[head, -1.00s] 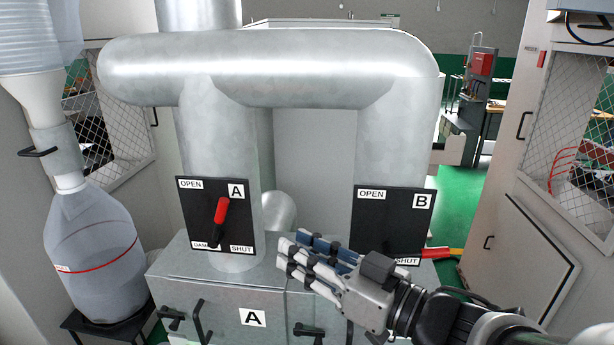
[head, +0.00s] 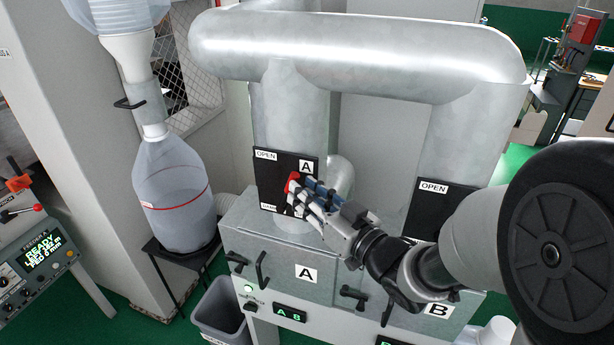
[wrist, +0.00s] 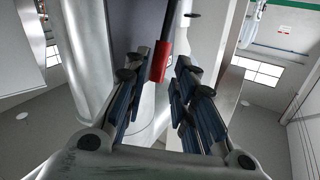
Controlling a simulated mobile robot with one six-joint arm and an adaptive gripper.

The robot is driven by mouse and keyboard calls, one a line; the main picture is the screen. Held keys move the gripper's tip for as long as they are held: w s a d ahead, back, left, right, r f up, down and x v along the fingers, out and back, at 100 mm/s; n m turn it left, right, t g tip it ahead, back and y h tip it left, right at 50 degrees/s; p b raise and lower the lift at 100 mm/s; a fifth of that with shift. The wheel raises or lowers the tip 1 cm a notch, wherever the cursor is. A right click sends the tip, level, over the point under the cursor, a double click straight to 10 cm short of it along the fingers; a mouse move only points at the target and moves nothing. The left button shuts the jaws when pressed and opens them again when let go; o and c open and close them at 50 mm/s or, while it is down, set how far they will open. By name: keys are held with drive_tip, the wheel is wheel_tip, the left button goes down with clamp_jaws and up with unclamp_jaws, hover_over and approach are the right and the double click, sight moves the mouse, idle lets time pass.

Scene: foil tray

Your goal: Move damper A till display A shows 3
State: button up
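Damper A's black plate (head: 266,190) is on the left duct, with OPEN at its upper left. Its lever has a red grip (head: 292,184) pointing up, partly hidden by my fingers. My gripper (head: 306,192) is at this lever. In the wrist view my gripper (wrist: 163,68) is open, with the red grip (wrist: 159,63) between its fingertips, nearer the left finger. Whether a finger touches it I cannot tell. Display A (head: 289,313), below the cabinet door marked A, appears to read "A 8" in green.
Damper B's plate (head: 437,205) is on the right duct, its lower part hidden by my arm. A clear collecting bottle (head: 172,195) stands on a black stand at left. A feeder panel (head: 40,262) is at far left. A grey bin (head: 222,312) is below.

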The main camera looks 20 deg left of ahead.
drive_tip(key=x, duration=0.3)
drive_tip(key=shift+d, duration=0.1)
drive_tip(key=shift+c, duration=0.2)
clamp_jaws()
idle(0.4)
